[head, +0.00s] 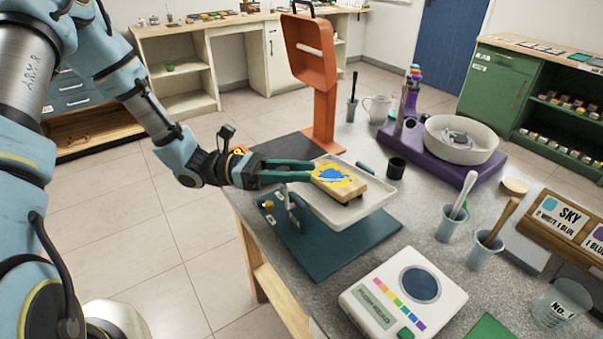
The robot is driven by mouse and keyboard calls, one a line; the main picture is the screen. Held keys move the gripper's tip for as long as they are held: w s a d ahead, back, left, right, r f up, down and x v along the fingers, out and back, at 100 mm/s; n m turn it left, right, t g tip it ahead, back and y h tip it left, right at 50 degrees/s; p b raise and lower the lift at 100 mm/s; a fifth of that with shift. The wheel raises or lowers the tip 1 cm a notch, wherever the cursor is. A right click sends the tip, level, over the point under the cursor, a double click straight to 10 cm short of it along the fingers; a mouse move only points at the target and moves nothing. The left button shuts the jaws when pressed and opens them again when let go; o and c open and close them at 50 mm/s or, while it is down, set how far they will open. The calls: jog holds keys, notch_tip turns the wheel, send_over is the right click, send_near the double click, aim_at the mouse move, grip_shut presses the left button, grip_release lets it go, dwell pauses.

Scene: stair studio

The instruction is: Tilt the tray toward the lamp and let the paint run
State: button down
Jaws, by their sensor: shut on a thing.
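The white tray (376,200) sits on a stand with a teal base (335,246). A pale wooden-edged panel (345,193) lies in it, with yellow and blue paint (331,174) on its top. The tray looks close to level; a slight tilt is hard to judge. My gripper (305,172) reaches in from the left with its teal fingers at the tray's left edge, shut on the tray; the exact contact is partly hidden. The orange lamp (324,112) stands upright on the bench just behind the tray.
A white scale-like device (403,296) stands in front. Cups with brushes (452,222) are to the right, a dark cup (396,168) closer to the tray. A purple unit with a round bowl (455,146) is behind. The floor left of the bench is clear.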

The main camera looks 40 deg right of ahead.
jog(key=shift+w+n+h, duration=0.4)
jog(key=shift+g, duration=0.3)
jog(key=c, duration=0.6)
grip_release()
jog(key=shift+o, duration=0.2)
jog(key=b+v, duration=0.3)
jog(key=v, duration=0.7)
jog(key=shift+w+a+b, duration=0.25)
jog(key=shift+w+b, duration=0.1)
jog(key=shift+b, duration=0.05)
